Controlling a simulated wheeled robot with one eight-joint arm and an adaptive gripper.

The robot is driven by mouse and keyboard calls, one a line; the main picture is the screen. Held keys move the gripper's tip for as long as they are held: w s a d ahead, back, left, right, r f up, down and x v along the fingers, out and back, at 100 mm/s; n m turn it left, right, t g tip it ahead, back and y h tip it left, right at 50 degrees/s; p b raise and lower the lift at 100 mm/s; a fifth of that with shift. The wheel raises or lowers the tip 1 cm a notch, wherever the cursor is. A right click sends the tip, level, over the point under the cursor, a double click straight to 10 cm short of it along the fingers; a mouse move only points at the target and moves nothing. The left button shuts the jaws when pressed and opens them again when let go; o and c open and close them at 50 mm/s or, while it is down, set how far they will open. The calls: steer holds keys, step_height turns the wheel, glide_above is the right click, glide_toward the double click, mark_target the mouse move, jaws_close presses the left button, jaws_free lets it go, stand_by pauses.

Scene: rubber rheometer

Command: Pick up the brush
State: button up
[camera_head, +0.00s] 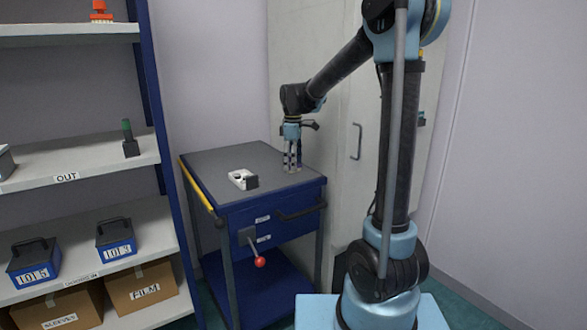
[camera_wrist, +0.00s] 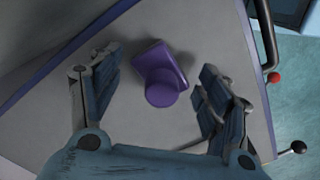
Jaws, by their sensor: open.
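A purple object (camera_wrist: 161,75) with a flat block and a round, knob-like end stands on the grey cart top in the wrist view. It looks like the brush, though no bristles show. My gripper (camera_wrist: 156,80) is open, with one finger on each side of it and a gap to both. In the head view my gripper (camera_head: 292,166) points down over the back right of the cart top, and the purple object cannot be made out there.
A cabinet (camera_head: 340,110) stands close behind. Shelves at left hold a dark item with a green top (camera_head: 129,138), blue cases (camera_head: 116,238) and cartons (camera_head: 140,287).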

steer(key=shift+f, duration=0.25)
steer(key=c, duration=1)
steer(key=shift+r, duration=0.1)
step_height(320, 180, up, 10)
steer(key=shift+f, duration=0.1)
steer(key=shift+o, duration=1.3)
